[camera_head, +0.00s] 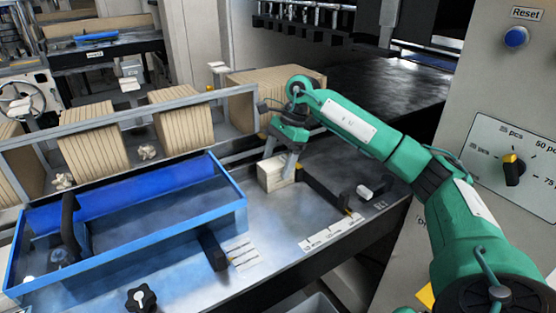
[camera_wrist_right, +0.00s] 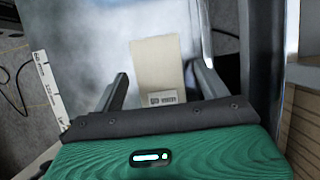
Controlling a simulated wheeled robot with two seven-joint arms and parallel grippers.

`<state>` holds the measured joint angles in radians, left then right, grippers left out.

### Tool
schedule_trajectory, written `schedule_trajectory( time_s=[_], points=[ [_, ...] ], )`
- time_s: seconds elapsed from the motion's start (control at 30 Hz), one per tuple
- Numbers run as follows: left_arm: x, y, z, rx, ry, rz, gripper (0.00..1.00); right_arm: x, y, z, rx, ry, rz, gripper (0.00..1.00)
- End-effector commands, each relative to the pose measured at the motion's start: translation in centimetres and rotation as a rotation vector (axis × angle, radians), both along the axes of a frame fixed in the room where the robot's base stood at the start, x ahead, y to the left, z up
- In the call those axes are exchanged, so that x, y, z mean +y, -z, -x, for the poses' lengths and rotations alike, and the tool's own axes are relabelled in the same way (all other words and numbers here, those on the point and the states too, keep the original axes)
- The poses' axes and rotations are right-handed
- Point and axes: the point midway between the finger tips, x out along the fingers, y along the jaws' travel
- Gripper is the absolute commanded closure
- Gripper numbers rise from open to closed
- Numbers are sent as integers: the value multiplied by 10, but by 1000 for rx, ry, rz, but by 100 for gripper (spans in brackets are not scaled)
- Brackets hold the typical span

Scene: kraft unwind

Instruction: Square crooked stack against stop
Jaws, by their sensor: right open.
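A small cream stack (camera_head: 272,175) stands on the metal table, left of a dark bar (camera_head: 325,190) that may be the stop. My right gripper (camera_head: 280,160) is down at the stack, with its jaws open. In the right wrist view the stack (camera_wrist_right: 157,65) lies between the two spread fingers, with a gap on each side, and has a printed label at its near end. I cannot tell how crooked its sheets are. My left gripper is not in view.
A blue tray (camera_head: 238,207) with a black handle takes up the left of the table. A rail (camera_head: 130,115) and large upright kraft stacks (camera_head: 182,118) stand behind. A short black block (camera_head: 213,248) and a black knob (camera_head: 140,299) are in front. A control panel (camera_head: 510,130) stands right.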

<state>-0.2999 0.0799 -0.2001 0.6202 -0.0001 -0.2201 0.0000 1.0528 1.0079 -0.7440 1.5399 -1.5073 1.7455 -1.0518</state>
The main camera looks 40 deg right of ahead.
Motion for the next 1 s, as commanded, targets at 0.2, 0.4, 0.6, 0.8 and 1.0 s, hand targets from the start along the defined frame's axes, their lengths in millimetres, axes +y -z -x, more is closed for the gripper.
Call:
schedule_trajectory(
  time_s=[0.2, 0.4, 0.6, 0.8, 1.0],
  points=[
    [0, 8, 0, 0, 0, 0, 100, -10, -25, 0, -6, 1, -2, 24],
    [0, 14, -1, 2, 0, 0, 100, -27, -66, 1, -6, 2, -2, 24],
    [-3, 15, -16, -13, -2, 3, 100, -42, -102, 2, -4, 2, -2, 24],
    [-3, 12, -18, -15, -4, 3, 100, -50, -121, 3, -2, 1, 0, 24],
    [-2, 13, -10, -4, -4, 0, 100, -53, -127, 3, -1, 0, -1, 24]
  ],
)
